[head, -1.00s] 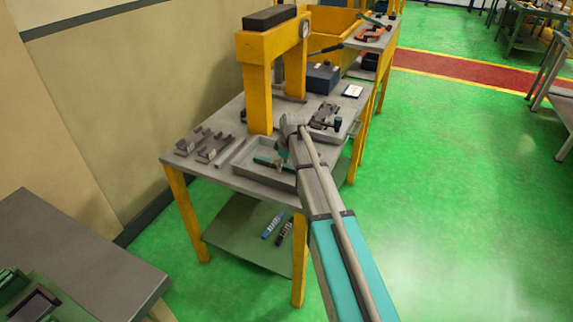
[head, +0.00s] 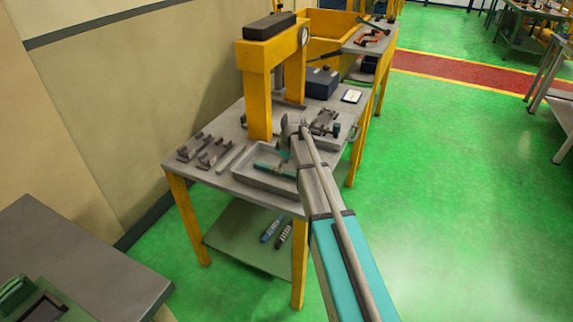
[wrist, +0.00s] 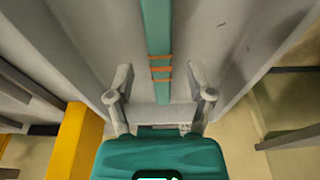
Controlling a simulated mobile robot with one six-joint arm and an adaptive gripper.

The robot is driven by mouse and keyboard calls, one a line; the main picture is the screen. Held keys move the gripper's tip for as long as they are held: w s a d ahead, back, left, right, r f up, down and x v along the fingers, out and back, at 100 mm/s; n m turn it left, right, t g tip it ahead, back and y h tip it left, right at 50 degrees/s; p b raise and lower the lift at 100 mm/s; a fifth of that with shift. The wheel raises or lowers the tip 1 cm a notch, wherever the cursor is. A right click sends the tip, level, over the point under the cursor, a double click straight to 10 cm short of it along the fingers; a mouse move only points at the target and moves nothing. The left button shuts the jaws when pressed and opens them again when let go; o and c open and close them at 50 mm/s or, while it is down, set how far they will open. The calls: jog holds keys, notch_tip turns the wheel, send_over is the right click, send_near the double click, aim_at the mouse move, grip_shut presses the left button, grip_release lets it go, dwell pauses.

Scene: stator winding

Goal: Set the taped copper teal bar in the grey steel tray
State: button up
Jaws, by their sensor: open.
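The teal bar (head: 270,169) lies in the grey steel tray (head: 240,170) near the front of the steel bench, in the head view. In the wrist view the teal bar (wrist: 157,30) runs up from between my fingers, with copper tape bands around it, over the grey floor of the tray (wrist: 215,45). My gripper (wrist: 160,80) is open. One finger stands on each side of the bar, with a visible gap on both sides. In the head view my gripper (head: 284,156) is small and partly hidden by my arm, just over the tray.
A yellow press (head: 258,90) stands behind the tray. Dark metal fixtures (head: 205,150) lie at the bench's left. A second tray with dark parts (head: 325,125) and a dark blue box (head: 321,83) are farther back. The green floor at right is open.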

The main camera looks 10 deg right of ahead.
notch_tip(320, 180, up, 9)
jog(key=s+d+p, duration=0.1)
jog(key=p, duration=0.7)
jog(key=shift+d+f, duration=0.15)
jog(key=shift+f, duration=0.05)
dwell(0.4)
jog(key=s+m+g+h, duration=0.1)
jog(key=s+m, duration=0.9)
jog(key=s, duration=1.7)
jog(key=shift+s+a+f+m+h, duration=0.15)
jog(key=shift+s+a+m+h, duration=0.1)
jog(key=shift+s+m+h, duration=0.15)
jog(key=shift+c, duration=0.3)
